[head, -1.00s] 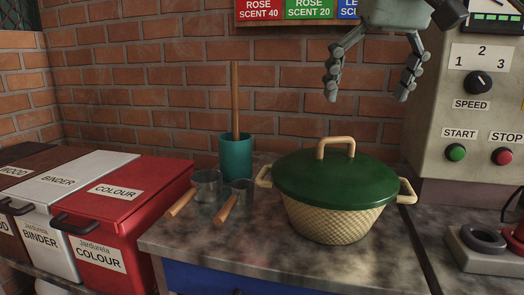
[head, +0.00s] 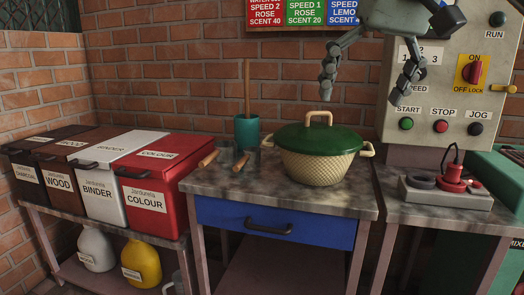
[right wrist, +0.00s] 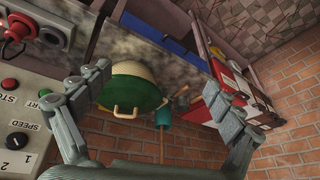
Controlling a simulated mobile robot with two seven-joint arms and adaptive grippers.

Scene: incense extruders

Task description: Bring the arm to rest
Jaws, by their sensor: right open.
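My right gripper (head: 369,98) is open and empty in the upper right of the head view. It hangs above and to the right of the pot (head: 315,165), with its two fingers spread and pointing down. In the right wrist view the gripper's fingers (right wrist: 155,115) frame the green-lidded pot (right wrist: 130,92) at a distance, and nothing is between them. The pot is cream and woven-looking, with its green lid (head: 318,139) on. My left gripper is not in view.
The pot stands on a worktop (head: 230,183) over a blue drawer (head: 275,223). A teal cup (head: 247,130) with a stick and two wooden-handled scoops stand to its left. A red COLOUR bin (head: 155,190) is further left. The control panel (head: 440,85) is at right, above a socket block (head: 445,195).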

